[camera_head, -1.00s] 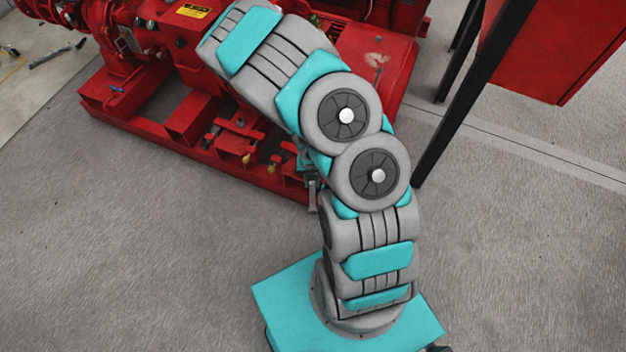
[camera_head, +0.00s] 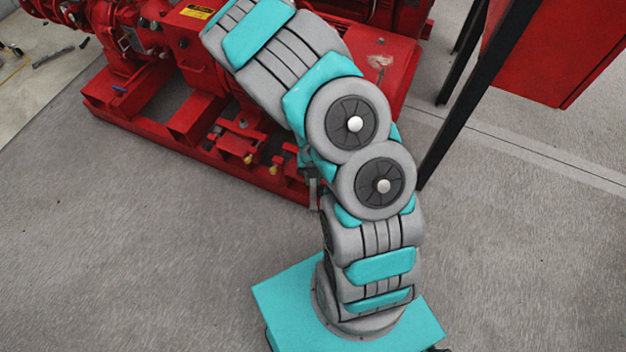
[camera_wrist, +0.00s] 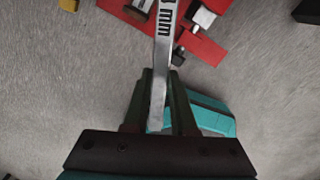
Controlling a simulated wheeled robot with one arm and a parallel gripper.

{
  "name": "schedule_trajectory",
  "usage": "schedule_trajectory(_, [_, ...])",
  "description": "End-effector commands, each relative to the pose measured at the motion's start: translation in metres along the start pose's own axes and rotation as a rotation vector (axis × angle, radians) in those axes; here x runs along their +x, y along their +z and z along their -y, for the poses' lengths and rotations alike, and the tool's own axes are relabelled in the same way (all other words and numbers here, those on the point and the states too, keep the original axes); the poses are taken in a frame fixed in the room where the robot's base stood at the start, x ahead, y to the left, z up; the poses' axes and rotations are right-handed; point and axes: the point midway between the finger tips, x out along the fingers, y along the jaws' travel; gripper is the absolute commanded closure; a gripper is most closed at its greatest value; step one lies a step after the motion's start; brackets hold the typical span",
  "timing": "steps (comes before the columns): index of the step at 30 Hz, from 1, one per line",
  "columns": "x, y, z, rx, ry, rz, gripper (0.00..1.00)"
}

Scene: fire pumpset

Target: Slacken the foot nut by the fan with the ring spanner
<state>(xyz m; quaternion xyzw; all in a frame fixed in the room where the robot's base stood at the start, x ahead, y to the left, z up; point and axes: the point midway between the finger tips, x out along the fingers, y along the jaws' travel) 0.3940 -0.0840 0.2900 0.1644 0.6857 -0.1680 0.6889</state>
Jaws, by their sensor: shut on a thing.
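My gripper (camera_wrist: 162,80) is shut on the ring spanner (camera_wrist: 163,60), a flat silver bar with "mm" marked on it. The spanner runs up out of the wrist view, so its far end is not visible. Beside it on red metal (camera_wrist: 200,45) are a pale bolt or nut (camera_wrist: 204,16) and a darker fitting (camera_wrist: 178,54); I cannot tell which, if either, is the foot nut. In the head view my arm hides most of the gripper and the spanner. The fan is not clearly visible.
The red pumpset base (camera_head: 150,135) spans the upper left of the head view, with brass fittings (camera_head: 248,158) along its near side. A dark post (camera_head: 465,105) and red cabinet (camera_head: 555,45) stand at right. The grey floor (camera_head: 130,260) in front is clear.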

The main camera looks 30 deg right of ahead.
Motion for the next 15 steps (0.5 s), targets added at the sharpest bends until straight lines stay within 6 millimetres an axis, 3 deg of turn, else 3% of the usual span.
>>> schedule_trajectory(15, [-0.024,0.001,-0.001,0.002,0.003,0.002,1.00])
